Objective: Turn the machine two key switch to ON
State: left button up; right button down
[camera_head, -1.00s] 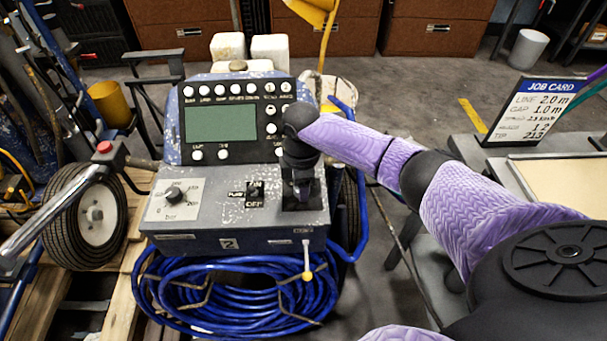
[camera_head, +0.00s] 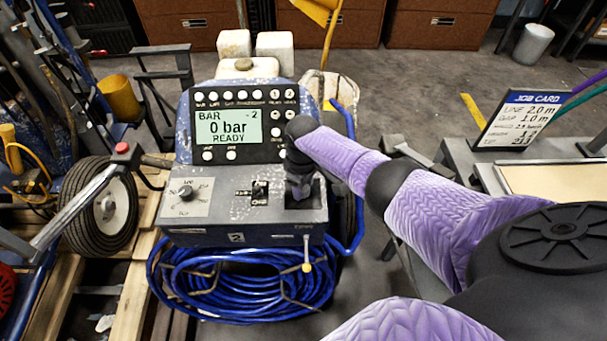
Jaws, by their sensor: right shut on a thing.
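Machine two is a blue line striper with a grey control panel (camera_head: 215,222) marked "2" on its front. Its screen (camera_head: 229,128) is lit and reads "BAR", "0 bar" and "READY". My right gripper (camera_head: 299,193) points down at the right end of the panel and is shut on the key switch. The gripper hides the key and its ON and OFF marks, so the key's angle does not show. My left gripper is not in view.
A pressure knob (camera_head: 186,192) and a small toggle switch (camera_head: 260,192) sit left of my gripper. Blue coiled hose (camera_head: 235,280) hangs below the panel. A job card (camera_head: 522,118) stands on a bench at the right. A red-tipped handle (camera_head: 122,148) is at the left.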

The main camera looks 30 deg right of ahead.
jog(key=shift+m, duration=0.3)
jog(key=shift+c, duration=1.1)
grip_release()
jog(key=shift+r, duration=0.15)
notch_tip(320, 180, up, 10)
jog(key=p, duration=0.5)
jog(key=shift+p, duration=0.35)
jog(key=shift+f, duration=0.2)
